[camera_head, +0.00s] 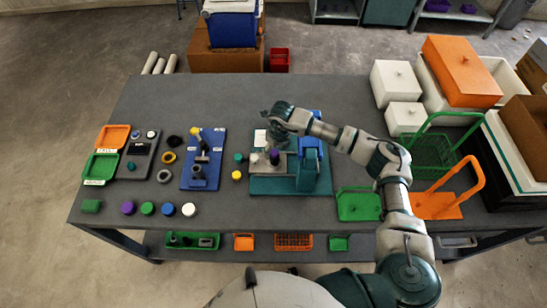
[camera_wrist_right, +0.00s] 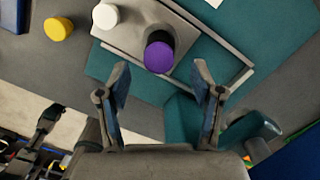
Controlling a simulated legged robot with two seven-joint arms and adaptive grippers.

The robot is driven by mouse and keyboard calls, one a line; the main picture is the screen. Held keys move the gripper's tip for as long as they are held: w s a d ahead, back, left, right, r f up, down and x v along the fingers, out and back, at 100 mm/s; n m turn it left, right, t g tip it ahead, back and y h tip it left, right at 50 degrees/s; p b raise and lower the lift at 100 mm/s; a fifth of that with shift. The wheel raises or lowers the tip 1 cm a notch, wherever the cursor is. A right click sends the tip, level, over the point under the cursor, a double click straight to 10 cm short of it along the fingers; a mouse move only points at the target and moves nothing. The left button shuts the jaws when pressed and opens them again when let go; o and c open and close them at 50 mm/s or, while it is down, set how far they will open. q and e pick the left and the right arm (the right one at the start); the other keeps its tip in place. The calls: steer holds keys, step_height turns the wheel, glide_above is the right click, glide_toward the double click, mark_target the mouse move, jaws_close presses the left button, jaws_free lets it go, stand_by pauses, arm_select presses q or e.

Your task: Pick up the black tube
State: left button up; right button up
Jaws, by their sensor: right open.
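A dark upright cylinder with a purple top (camera_wrist_right: 159,52) stands on a grey plate, just beyond the fingertips of my right gripper (camera_wrist_right: 162,78) in the right wrist view. It looks black along its side and may be the black tube. In the head view the purple top (camera_head: 274,157) shows on the teal stand. My right gripper (camera_head: 276,130) is above the stand, open, with nothing between its fingers. A white-topped piece (camera_wrist_right: 106,16) stands beside the purple one. My left gripper is out of view.
A blue board (camera_head: 213,168) with upright fittings stands left of the teal stand (camera_head: 288,187). A yellow cap (camera_wrist_right: 58,28) lies beside the stand. Green and orange trays, coloured caps and rings lie further left. Green and orange handled carriers and white boxes are at right.

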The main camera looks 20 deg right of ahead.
mark_target(275, 152)
steer(key=shift+d+f, duration=0.1)
steer(key=shift+f, duration=0.2)
steer(key=f, duration=0.1)
steer(key=f+p, duration=0.1)
steer(key=f, duration=0.2)
steer(key=shift+w+f, duration=0.25)
steer(key=shift+w, duration=0.15)
steer(key=shift+a+f, duration=0.25)
steer(key=shift+a, duration=0.15)
steer(key=c, duration=0.7)
jaws_close()
steer(key=shift+d, duration=0.25)
steer(key=shift+r, duration=0.2)
